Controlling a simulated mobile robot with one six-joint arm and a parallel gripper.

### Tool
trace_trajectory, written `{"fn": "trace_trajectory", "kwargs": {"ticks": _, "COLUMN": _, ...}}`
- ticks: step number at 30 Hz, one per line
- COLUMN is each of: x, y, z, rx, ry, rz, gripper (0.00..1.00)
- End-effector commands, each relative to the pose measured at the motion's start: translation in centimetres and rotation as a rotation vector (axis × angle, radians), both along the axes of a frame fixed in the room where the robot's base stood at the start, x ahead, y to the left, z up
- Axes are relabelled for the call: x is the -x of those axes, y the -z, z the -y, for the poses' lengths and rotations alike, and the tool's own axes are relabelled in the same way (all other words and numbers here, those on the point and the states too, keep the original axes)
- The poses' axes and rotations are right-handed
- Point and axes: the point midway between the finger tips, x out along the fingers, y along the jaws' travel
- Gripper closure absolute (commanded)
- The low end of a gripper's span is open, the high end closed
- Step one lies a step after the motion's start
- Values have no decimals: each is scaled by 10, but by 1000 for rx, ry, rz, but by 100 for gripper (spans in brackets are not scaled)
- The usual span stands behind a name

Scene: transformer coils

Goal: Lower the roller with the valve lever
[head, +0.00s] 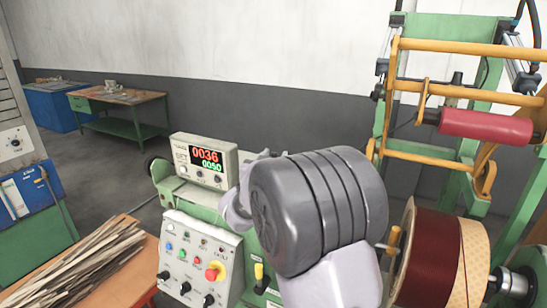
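The red roller (487,126) hangs in a yellow swing frame (440,152) at the upper right. It is raised well above the coil (432,262), which is wound in dark red on the machine's shaft. A small yellow-handled lever (259,271) stands on the green machine front, right of the control panel; it looks like the valve lever, but I cannot be sure. My own grey arm (315,210) fills the centre and covers part of the machine.
A control panel (200,262) with knobs and a red stop button sits below a counter display (205,163). A bench (85,275) with a pile of strips is at the lower left. A green-legged table (118,98) stands behind. The floor between is clear.

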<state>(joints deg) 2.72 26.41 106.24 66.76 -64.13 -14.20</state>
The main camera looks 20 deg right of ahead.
Motion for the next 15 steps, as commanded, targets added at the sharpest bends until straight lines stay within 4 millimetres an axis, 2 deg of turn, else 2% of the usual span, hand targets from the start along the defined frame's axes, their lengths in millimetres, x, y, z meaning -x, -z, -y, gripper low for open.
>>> {"fn": "trace_trajectory", "kwargs": {"ticks": 4, "x": 0, "y": 0, "z": 0, "rx": 0, "ry": 0, "rz": 0, "gripper": 62}}
{"fn": "trace_trajectory", "kwargs": {"ticks": 10, "x": 0, "y": 0, "z": 0, "rx": 0, "ry": 0, "rz": 0, "gripper": 100}}
{"fn": "trace_trajectory", "kwargs": {"ticks": 15, "x": 1, "y": 0, "z": 0, "rx": 0, "ry": 0, "rz": 0, "gripper": 100}}
